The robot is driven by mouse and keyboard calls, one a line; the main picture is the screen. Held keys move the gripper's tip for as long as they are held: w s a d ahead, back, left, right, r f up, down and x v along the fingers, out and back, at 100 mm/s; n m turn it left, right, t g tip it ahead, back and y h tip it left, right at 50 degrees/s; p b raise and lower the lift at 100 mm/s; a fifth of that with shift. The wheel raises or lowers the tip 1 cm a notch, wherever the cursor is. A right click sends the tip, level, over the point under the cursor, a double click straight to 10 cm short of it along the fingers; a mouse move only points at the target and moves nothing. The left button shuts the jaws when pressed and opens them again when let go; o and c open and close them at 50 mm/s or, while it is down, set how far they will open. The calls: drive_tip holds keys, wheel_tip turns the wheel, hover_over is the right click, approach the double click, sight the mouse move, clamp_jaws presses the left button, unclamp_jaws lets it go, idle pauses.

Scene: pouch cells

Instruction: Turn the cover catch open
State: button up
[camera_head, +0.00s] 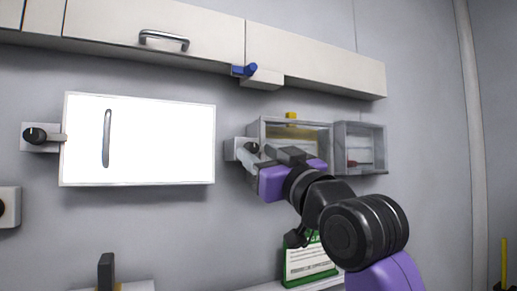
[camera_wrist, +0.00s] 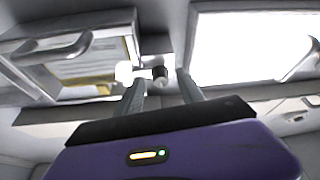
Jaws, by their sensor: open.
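The cover catch is a dark round knob (camera_head: 252,147) on a small pale plate at the left edge of a clear-fronted wall box (camera_head: 318,137). My purple gripper (camera_head: 256,157) is right at this catch in the head view and partly covers it and the box's lower left. In the wrist view the dark knob (camera_wrist: 160,73) shows between and just beyond the tips of my two spread fingers (camera_wrist: 162,88). I cannot tell whether a finger touches it. The box with its curved handle (camera_wrist: 52,50) shows at left in the wrist view.
A bright white panel (camera_head: 165,140) with a long handle and its own dark knob (camera_head: 35,135) is on the wall to the left. A second clear box (camera_head: 372,140) adjoins on the right. Cabinets (camera_head: 215,38) with a blue catch (camera_head: 250,69) hang above. A green-edged sign (camera_head: 306,264) stands below.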

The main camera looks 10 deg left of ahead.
drive_tip(key=shift+w+a+r, duration=0.15)
drive_tip(key=shift+w+a, duration=0.1)
drive_tip(key=shift+w, duration=0.05)
clamp_jaws()
